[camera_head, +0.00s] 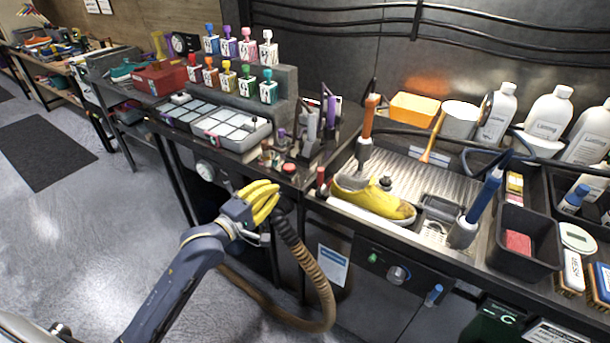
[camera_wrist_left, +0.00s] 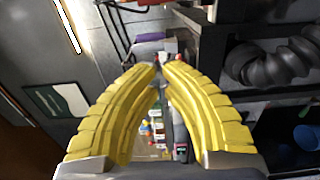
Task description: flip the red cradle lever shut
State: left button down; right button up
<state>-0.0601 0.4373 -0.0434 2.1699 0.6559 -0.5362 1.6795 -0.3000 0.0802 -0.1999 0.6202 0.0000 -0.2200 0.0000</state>
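A yellow sneaker (camera_head: 375,196) rests in the metal tray on the bench, toe to the right. A small upright red lever (camera_head: 320,178) stands just left of the sneaker's heel; it looks like the cradle lever, but its exact position is too small to tell. My left gripper (camera_head: 263,200) has yellow ribbed fingers and is in front of the bench edge, left of and lower than the red lever, apart from it. In the left wrist view the fingertips (camera_wrist_left: 160,67) nearly meet with nothing between them. My right gripper is not in view.
A ribbed brown hose (camera_head: 312,275) hangs beside my left gripper. A red round knob (camera_head: 288,168) and small tools crowd the bench left of the lever. An orange-handled brush (camera_head: 369,120) stands behind the sneaker. A dark bin (camera_head: 525,240) is at right. Open floor lies left.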

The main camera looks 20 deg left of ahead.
aim_at(322, 180)
pick_arm(q)
jog(key=shift+w, duration=0.1)
jog(key=w+d, duration=0.7)
jog(key=w, duration=0.2)
dwell(0.5)
jog(key=shift+d, duration=0.15)
